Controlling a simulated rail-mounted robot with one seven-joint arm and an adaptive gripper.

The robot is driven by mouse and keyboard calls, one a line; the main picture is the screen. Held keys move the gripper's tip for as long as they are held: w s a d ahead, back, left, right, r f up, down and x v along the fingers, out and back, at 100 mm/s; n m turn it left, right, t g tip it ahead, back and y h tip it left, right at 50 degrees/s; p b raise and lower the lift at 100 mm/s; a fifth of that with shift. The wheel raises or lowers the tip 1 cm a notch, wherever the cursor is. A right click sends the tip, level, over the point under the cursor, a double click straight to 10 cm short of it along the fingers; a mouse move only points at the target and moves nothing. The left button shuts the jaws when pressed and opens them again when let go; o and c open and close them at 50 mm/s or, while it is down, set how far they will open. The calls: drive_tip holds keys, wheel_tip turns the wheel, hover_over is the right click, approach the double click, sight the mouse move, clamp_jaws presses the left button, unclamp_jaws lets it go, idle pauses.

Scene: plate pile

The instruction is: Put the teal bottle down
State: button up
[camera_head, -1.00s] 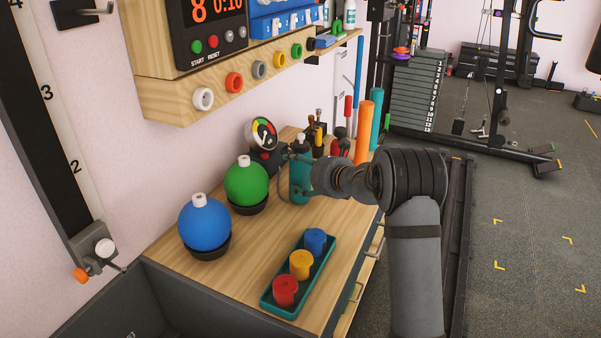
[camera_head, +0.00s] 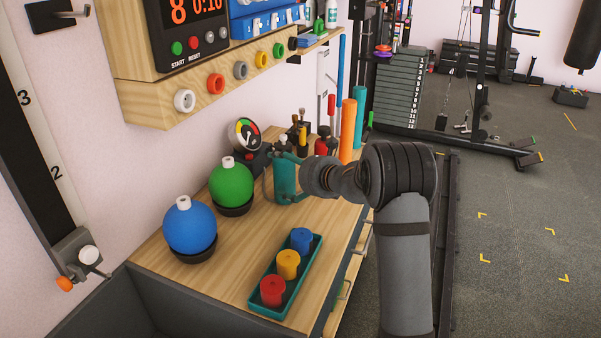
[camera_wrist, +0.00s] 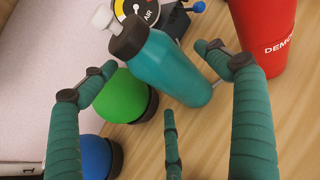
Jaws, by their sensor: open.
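The teal bottle (camera_wrist: 175,70), with a dark collar and white top, stands on the wooden bench in the wrist view, leaning in the picture because the camera is tilted. In the head view the bottle (camera_head: 286,180) stands behind my wrist, partly covered by my fingers. My gripper (camera_wrist: 155,66) is open, with its dark-jointed teal fingers spread on both sides of the bottle and a third finger below it. In the head view my gripper (camera_head: 281,175) is at the bottle. Finger contact is hard to tell, since colours are similar.
A green ball (camera_head: 231,186) and a blue ball (camera_head: 190,228) sit in dark cups to the left. A gauge (camera_head: 244,134) stands behind. A teal tray (camera_head: 262,306) holds red, yellow and blue pieces. A red container (camera_wrist: 272,35) is close right of my fingers. Bench between is clear.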

drive_tip(key=v, duration=1)
drive_tip(key=shift+s+p, duration=0.15)
drive_tip(key=shift+p, duration=0.3)
drive_tip(key=shift+o, duration=0.2)
drive_tip(key=shift+d, duration=0.15)
